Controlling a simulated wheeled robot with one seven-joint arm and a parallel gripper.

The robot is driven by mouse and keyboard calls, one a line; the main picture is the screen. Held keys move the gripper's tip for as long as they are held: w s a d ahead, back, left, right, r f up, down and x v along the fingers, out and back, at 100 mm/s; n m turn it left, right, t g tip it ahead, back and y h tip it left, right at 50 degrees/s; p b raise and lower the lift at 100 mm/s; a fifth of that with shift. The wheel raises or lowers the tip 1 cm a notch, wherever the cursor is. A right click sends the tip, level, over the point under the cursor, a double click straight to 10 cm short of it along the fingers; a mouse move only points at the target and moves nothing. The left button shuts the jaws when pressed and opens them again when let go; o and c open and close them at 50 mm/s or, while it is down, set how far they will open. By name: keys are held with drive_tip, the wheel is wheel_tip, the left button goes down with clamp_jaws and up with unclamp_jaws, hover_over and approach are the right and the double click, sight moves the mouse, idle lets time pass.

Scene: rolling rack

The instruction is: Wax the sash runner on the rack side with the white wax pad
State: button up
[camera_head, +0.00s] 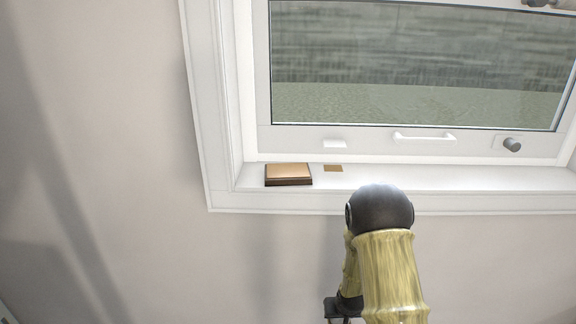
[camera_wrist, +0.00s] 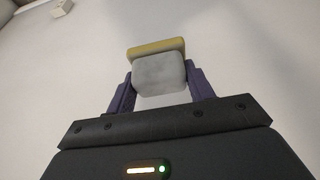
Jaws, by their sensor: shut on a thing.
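In the wrist view, my gripper (camera_wrist: 160,70) is shut on the white wax pad (camera_wrist: 160,77), a pale grey-white block with a yellow-tan layer along its far edge. The dark purple fingers press on its left and right sides. The pad is off any sill, with a plain pale surface behind it. In the head view, the white window sash (camera_head: 365,140) stands inside a white frame (camera_head: 213,120) above my arm. I cannot tell which part is the sash runner, and no rack is recognisable. In the head view, the pad is not visible; my gripper is low, largely hidden by my arm.
On the white sill (camera_head: 430,181) lie a brown block with a tan top (camera_head: 288,174) and a small flat tan piece (camera_head: 333,168). A white bar handle (camera_head: 424,137) and a grey knob (camera_head: 512,145) stick out from the sash. The wall at left is bare.

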drive_tip(key=shift+r, duration=0.1)
drive_tip(key=s+d+f, duration=0.4)
drive_tip(key=d+f, duration=0.1)
drive_tip(key=d, duration=0.2)
drive_tip(key=shift+s+f, duration=0.15)
drive_tip(key=shift+f, duration=0.1)
